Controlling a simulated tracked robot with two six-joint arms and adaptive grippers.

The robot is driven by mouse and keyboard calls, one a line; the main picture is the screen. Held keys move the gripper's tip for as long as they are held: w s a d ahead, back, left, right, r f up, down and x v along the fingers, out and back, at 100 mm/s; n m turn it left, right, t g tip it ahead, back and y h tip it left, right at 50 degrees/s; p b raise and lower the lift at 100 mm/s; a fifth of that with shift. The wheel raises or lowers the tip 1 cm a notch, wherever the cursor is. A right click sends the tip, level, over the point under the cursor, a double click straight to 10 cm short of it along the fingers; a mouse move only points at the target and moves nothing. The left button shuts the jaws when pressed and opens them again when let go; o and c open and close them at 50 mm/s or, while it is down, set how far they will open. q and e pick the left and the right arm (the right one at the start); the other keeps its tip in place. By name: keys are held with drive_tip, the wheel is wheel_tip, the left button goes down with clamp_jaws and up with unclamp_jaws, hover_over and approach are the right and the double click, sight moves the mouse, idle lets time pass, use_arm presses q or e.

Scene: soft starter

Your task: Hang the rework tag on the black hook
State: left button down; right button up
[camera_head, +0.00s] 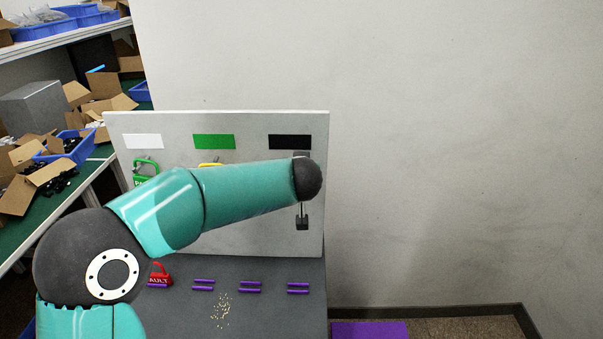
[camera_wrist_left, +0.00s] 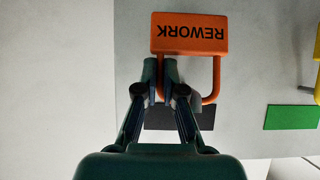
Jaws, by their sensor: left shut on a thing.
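The orange rework tag (camera_wrist_left: 189,34) shows in the left wrist view, its lettering upside down there. My left gripper (camera_wrist_left: 167,84) is shut on one side of the tag's orange loop, in front of the panel. The black label (camera_wrist_left: 162,120) lies behind the fingers; it also shows at the panel's upper right in the head view (camera_head: 289,142). A grey piece beside the fingers may be the black hook, but it is mostly hidden. I cannot tell whether the loop is around it. In the head view my left arm hides the tag and gripper. My right gripper is not in view.
The grey panel (camera_head: 268,230) also bears a white label (camera_head: 142,141) and a green label (camera_head: 214,141). A green tag (camera_head: 146,168) and a yellow tag (camera_head: 210,165) hang there. A red tag (camera_head: 160,280) and purple holders (camera_head: 250,287) are on the dark tabletop (camera_head: 270,315).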

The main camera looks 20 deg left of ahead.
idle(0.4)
use_arm(q)
drive_tip(key=c, duration=1.2)
unclamp_jaws()
drive_tip(key=shift+d, duration=0.1)
drive_tip(key=shift+w, duration=0.1)
